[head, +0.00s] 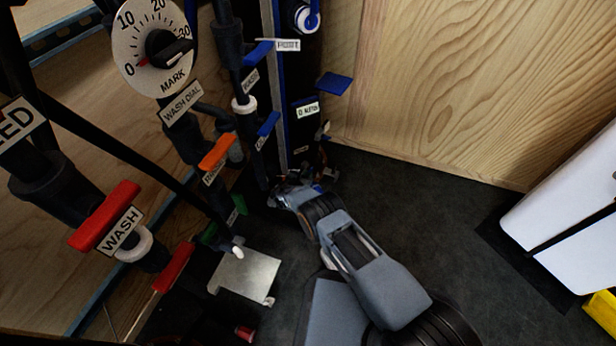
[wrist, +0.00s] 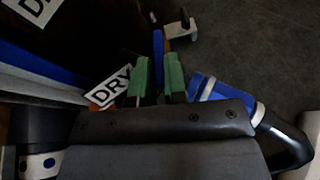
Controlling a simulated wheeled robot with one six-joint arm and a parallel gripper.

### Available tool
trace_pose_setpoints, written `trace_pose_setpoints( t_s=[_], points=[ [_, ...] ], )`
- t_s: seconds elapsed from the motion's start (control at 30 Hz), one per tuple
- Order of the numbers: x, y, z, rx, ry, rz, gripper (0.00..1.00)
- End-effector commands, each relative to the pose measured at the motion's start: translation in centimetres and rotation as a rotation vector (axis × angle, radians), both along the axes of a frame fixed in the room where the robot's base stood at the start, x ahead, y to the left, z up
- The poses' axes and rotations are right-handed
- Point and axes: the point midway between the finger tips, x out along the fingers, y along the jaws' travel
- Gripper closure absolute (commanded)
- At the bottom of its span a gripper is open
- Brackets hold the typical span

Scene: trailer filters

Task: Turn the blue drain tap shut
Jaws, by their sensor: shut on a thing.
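My gripper (wrist: 159,78) has green finger pads. They are closed on a thin blue tap handle (wrist: 158,46), which sticks out upright beyond them in the wrist view. In the head view my gripper (head: 292,192) is low, near the floor at the foot of the dark pipe rack. The held handle cannot be made out there, and its label is not readable.
Close by on the left are a red WASH lever (head: 105,216), an orange lever (head: 216,152) and a metal plate (head: 246,273). Blue levers (head: 259,52) sit higher on the rack. Dark floor (head: 420,190) is open to the right, up to a white box (head: 570,215).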

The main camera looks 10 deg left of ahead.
Motion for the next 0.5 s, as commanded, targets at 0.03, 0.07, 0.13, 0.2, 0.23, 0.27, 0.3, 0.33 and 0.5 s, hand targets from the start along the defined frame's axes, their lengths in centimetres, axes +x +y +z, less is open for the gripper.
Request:
trace_pose_setpoints(
  t_s=[0.03,0.07,0.13,0.2,0.23,0.27,0.3,0.33,0.5],
  points=[
    [0.12,0.06,0.11,0.002,-0.003,-0.019,1.00],
    [0.12,0.07,0.12,0.002,-0.002,-0.027,1.00],
    [0.09,0.06,0.09,0.003,0.001,-0.040,1.00],
    [0.08,0.06,0.08,0.002,0.002,-0.046,1.00],
    [0.08,0.05,0.09,0.002,0.002,-0.047,1.00],
    [0.08,0.05,0.09,0.002,0.002,-0.047,1.00],
    [0.08,0.05,0.09,0.001,0.003,-0.047,1.00],
    [0.07,0.05,0.10,0.001,0.003,-0.047,1.00],
    [0.06,0.06,0.09,0.002,0.003,-0.046,0.82]
  ],
)
